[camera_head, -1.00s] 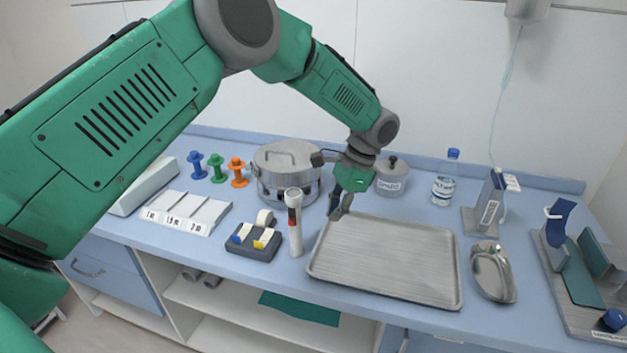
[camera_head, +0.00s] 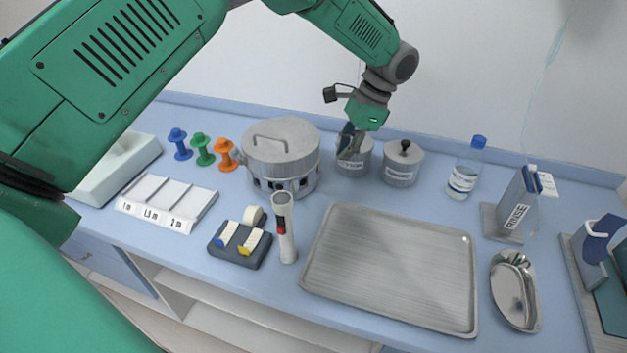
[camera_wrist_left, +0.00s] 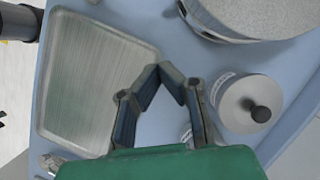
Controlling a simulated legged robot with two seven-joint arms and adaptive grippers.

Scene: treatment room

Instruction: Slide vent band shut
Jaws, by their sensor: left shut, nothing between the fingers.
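A round metal drum (camera_head: 281,143) with a lidded top and a handle stands at the back of the counter. A vent band (camera_head: 287,187) with dark openings runs around its lower wall; the openings facing me look open at least in part. My left gripper (camera_head: 344,154) is to the right of the drum, apart from it, with its fingers pointing down in front of a lidded jar (camera_head: 356,164). Its fingers are shut and empty. In the left wrist view, the gripper (camera_wrist_left: 161,68) shows with the drum's rim (camera_wrist_left: 220,36) at the upper right. My right gripper is not in view.
A metal tray (camera_head: 392,265) lies front right of the drum. Another lidded jar (camera_head: 403,164) stands right of the gripper. A white tube (camera_head: 285,228) and a dark block (camera_head: 239,245) stand in front of the drum; coloured spools (camera_head: 203,149) stand left.

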